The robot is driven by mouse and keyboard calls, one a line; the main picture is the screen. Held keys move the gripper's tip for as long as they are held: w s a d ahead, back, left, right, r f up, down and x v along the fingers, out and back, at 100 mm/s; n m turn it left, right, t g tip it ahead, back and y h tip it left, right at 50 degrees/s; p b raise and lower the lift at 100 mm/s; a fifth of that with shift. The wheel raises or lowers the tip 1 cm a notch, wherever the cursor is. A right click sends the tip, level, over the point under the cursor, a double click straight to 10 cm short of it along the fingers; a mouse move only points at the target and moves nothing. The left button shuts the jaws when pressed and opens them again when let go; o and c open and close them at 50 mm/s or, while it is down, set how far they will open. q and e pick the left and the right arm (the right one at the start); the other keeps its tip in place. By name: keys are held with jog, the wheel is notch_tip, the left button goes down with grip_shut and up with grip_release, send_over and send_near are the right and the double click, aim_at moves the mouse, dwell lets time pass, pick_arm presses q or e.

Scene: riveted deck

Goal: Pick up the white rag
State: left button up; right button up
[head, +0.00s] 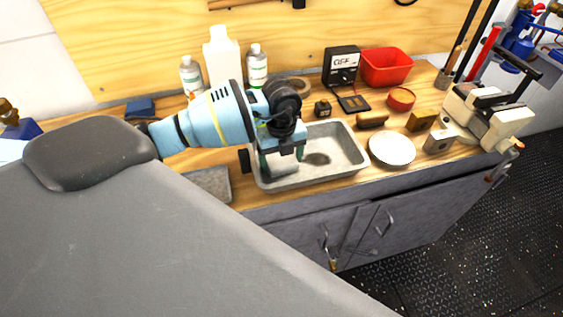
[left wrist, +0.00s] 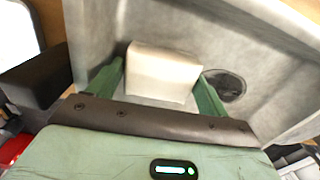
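The white rag (head: 282,169) is a small, pale, block-like piece low in the left part of a grey tray (head: 345,174). It also shows in the left wrist view (left wrist: 163,72). My left gripper (head: 282,158) reaches down into the tray over the rag. In the left wrist view its two green fingers stand wide apart, one on each side of the rag, close to its sides. The gripper looks open; firm contact with the rag does not show. The gripper hides part of the rag in the head view. My right gripper is not in view.
A dark round patch (head: 316,159) marks the tray floor. A white plate (head: 392,149) stands right of the tray, near the counter's front edge. Bottles (head: 222,56) stand behind my left arm. A red bin (head: 386,67), a meter (head: 341,66) and a vise (head: 490,114) are farther right.

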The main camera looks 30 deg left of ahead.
aim_at(281, 159)
pick_arm(q)
jog(key=c, duration=0.4)
jog(key=shift+r, duration=0.1)
jog(key=shift+c, duration=0.2)
notch_tip(281, 159, up, 10)
